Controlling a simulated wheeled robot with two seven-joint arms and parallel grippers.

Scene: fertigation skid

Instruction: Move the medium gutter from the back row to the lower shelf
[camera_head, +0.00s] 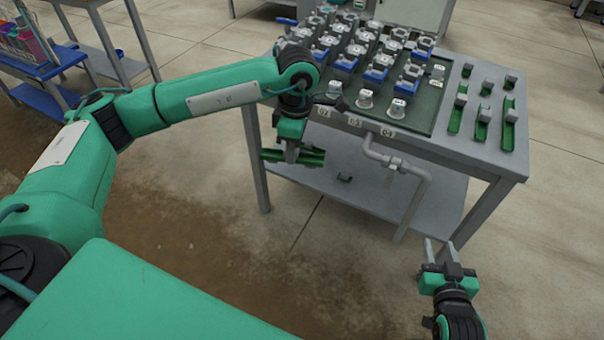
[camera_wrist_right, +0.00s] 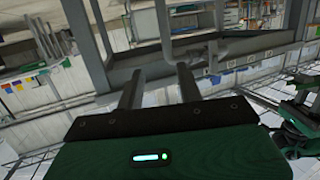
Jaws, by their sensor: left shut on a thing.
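My left gripper (camera_head: 291,156) is shut on a green gutter (camera_head: 312,160), held roughly level by the left edge of the table, at about the height of the lower shelf (camera_head: 438,192). The fingers hide the gutter's middle; whether it touches the shelf I cannot tell. On the table top, green gutters with grey blocks (camera_head: 482,126) stand in a front row at the right; smaller pieces (camera_head: 487,87) form the row behind. My right gripper (camera_head: 441,252) is open and empty, in front of the table's right side; its fingers are apart in the wrist view (camera_wrist_right: 159,90).
A dark green panel (camera_head: 425,110) with several blue and grey valve-like units covers the left of the table top (camera_head: 500,150). A grey pipe (camera_head: 405,165) hangs at the front edge, before the shelf. The shelf's right part looks clear. Another bench (camera_head: 110,40) stands at the far left.

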